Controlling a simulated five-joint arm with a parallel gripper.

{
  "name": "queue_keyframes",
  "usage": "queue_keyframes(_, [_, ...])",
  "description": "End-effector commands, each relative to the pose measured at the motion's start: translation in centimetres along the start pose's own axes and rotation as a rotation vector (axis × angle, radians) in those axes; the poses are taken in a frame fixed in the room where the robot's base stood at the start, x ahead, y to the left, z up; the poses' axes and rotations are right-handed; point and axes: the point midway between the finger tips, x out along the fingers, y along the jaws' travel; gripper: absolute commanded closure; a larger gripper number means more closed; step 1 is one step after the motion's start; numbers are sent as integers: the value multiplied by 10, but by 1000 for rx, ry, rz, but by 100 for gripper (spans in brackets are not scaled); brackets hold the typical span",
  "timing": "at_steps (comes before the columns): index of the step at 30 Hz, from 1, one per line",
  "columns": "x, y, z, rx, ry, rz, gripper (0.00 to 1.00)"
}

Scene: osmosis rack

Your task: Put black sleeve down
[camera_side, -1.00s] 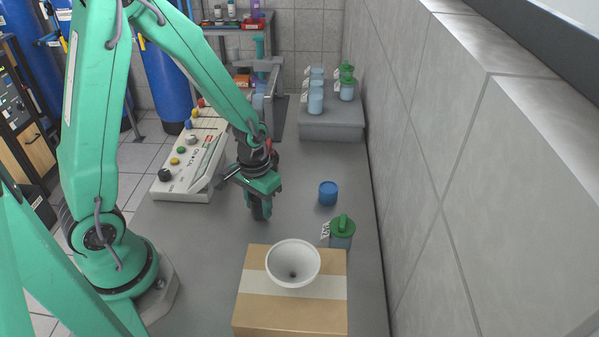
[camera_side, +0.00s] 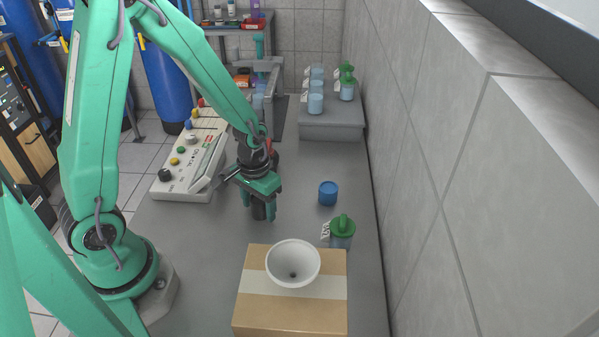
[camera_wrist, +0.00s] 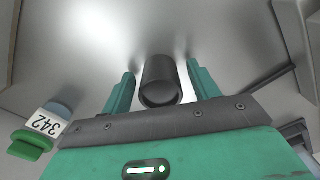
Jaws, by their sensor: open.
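The black sleeve (camera_wrist: 160,82) is a short dark cylinder between the two green fingers of my gripper (camera_wrist: 160,88) in the wrist view. There is a gap on both sides of it, so the fingers are open around it and apart from it. In the side view, my gripper (camera_side: 259,212) is low over the grey bench, with the sleeve (camera_side: 259,208) upright between its fingers. The sleeve appears to stand on the bench surface; its base is partly hidden by a finger.
A blue cup (camera_side: 328,193) and a green-lidded jar (camera_side: 341,232) stand to the right. A cardboard box (camera_side: 255,315) with a white funnel (camera_side: 293,263) is in front. A control panel (camera_side: 186,160) lies left. Several jars stand on a grey block (camera_side: 332,130) behind.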

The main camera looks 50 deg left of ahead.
Motion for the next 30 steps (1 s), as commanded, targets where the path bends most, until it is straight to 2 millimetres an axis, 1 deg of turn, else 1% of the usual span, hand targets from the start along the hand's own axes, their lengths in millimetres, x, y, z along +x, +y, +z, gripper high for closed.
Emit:
queue_keyframes(5, [-8, 0, -1, 0, 2, 0, 40])
queue_keyframes(11, [-26, 0, -1, 0, 5, 1, 40])
queue_keyframes(24, [-85, 0, -1, 0, 6, 1, 40])
queue_keyframes(30, [-109, 0, -1, 0, 4, 1, 40])
